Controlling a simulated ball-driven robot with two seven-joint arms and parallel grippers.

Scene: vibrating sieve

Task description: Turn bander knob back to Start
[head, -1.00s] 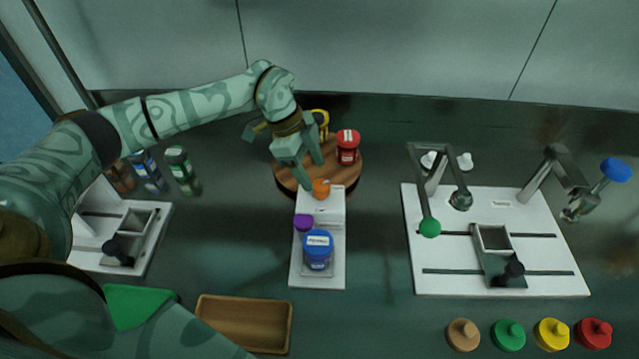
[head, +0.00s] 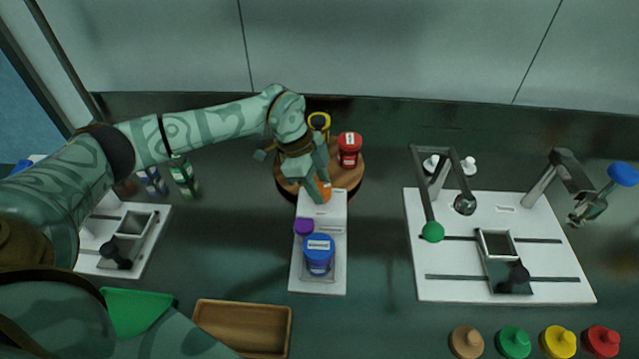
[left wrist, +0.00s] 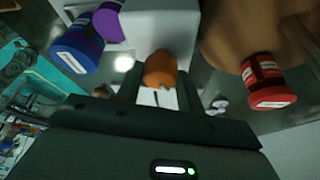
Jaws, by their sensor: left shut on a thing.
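The orange knob (head: 324,188) sits at the back end of the white bander (head: 336,225), partly hidden by my left gripper (head: 319,191). In the left wrist view the orange knob (left wrist: 160,66) lies between the two fingers of my left gripper (left wrist: 160,92), which is shut on it. A blue-lidded jar (head: 319,254) stands on the front of the bander, with a purple knob (head: 303,227) beside it. No Start mark can be read. My right gripper is not in view.
A round wooden stand (head: 350,178) with a red jar (head: 349,150) and a yellow item (head: 319,121) is just behind the bander. A wooden tray (head: 243,326) lies in front left. A white sieve plate (head: 460,290) with a green-knobbed lever (head: 432,231) stands to the right.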

